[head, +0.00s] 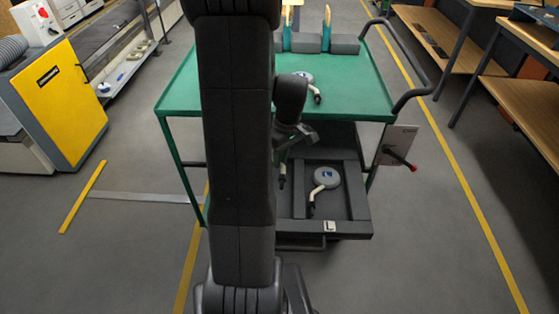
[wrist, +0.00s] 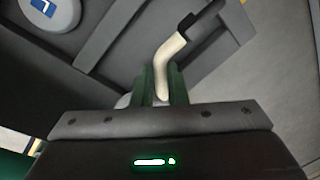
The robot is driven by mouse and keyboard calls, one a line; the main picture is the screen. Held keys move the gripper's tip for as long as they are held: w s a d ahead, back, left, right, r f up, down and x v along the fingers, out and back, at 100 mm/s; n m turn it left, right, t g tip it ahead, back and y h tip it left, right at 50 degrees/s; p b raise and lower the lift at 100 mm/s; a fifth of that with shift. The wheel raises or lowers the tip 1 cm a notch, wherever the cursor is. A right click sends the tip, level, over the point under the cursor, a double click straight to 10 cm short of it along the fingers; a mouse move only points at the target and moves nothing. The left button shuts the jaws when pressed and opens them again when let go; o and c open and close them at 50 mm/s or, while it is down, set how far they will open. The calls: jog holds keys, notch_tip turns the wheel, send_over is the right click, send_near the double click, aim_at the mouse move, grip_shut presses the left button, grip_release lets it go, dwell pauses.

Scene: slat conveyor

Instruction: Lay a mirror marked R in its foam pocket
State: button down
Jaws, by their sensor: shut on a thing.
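My gripper (wrist: 163,88) is shut on a mirror, its green fingers either side of the beige stalk (wrist: 168,52). The stalk ends in a black clamp; the mirror's round head is mostly hidden behind the gripper, so its mark cannot be read. In the head view the held mirror's stalk (head: 282,174) hangs over the left part of the open dark drawer (head: 345,236). A grey round mirror (head: 326,177) with a blue mark lies in the drawer's right part; it also shows in the wrist view (wrist: 45,10), its mark looking like an L. Whether the held mirror touches the foam cannot be told.
The drawer sits under a green-topped cart (head: 355,95). Another mirror (head: 307,78) lies on the top, near grey blocks with upright pieces at the back. A dark handle (head: 415,95) and a hanging panel (head: 397,145) are on the cart's right. Open floor lies around.

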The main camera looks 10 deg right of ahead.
jog(key=shift+d+f+n+b, duration=0.3)
jog(key=shift+d+b, duration=0.05)
jog(key=shift+d, duration=0.05)
jog(key=shift+f+b, duration=3.8)
jog(key=shift+f, duration=1.3)
jog(key=c, duration=1.4)
grip_release()
jog(key=shift+s, duration=0.1)
jog(key=shift+o, duration=0.2)
notch_tip(320, 180, up, 14)
jog(key=d+p, duration=0.2)
jog(key=shift+w+f, duration=0.15)
jog(key=shift+w, duration=0.2)
